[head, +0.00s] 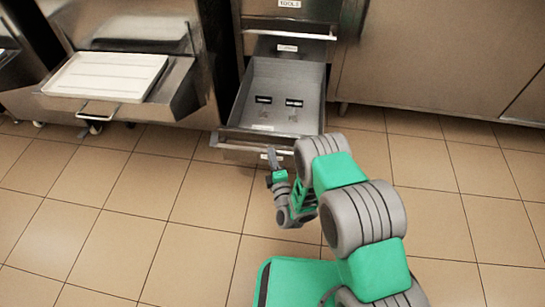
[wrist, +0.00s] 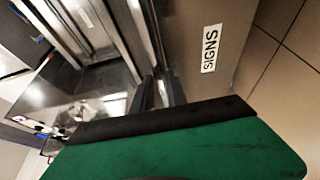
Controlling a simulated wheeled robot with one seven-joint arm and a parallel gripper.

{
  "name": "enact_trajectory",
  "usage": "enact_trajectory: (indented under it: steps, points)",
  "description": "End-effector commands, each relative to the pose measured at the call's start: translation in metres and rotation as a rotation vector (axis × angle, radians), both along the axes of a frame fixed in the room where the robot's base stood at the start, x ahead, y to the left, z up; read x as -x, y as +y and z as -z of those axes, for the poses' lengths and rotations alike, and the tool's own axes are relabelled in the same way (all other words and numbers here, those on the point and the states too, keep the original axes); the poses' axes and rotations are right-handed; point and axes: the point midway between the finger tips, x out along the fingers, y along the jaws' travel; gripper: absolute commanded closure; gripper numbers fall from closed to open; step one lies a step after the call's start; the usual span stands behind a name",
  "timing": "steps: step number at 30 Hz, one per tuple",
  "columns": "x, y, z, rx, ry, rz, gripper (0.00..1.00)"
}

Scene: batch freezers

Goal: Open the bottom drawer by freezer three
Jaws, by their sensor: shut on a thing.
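The bottom drawer (head: 322,95) is pulled well out of the steel cabinet, and its grey inside shows. Small dark items (head: 264,99) lie in it. In the wrist view the drawer front (wrist: 185,35) carries a label (wrist: 210,50) reading SIGNS. My gripper (head: 272,158) is at the drawer's front edge, low over the floor. In the wrist view my gripper (wrist: 158,92) has its dark fingers close together beside the drawer front, shut on the handle. The fingers hide most of the grip.
Upper drawers stand above, one with a label (head: 289,4) reading TOOLS. To the left is a steel machine with a white tray (head: 106,76) on its protruding shelf. A flat cabinet front (head: 430,60) is at right. The tiled floor (head: 130,220) in front is clear.

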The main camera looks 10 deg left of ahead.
Motion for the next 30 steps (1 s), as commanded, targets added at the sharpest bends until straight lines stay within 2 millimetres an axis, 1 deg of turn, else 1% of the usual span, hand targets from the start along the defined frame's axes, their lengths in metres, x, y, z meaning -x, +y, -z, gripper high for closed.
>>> enact_trajectory:
  steps: [13, 14, 21, 27, 30]
  points:
    - [0.0009, 0.0000, 0.0006, 0.001, 0.000, 0.000, 1.00]
    - [0.0009, 0.0000, 0.0006, 0.001, 0.000, 0.000, 0.80]
    - [0.0006, 0.0003, 0.0003, 0.001, 0.000, 0.000, 0.60]
    - [0.0003, -0.0001, 0.0001, 0.001, 0.000, 0.000, 0.60]
    - [0.0047, -0.0019, -0.0008, 0.002, 0.000, 0.001, 0.60]
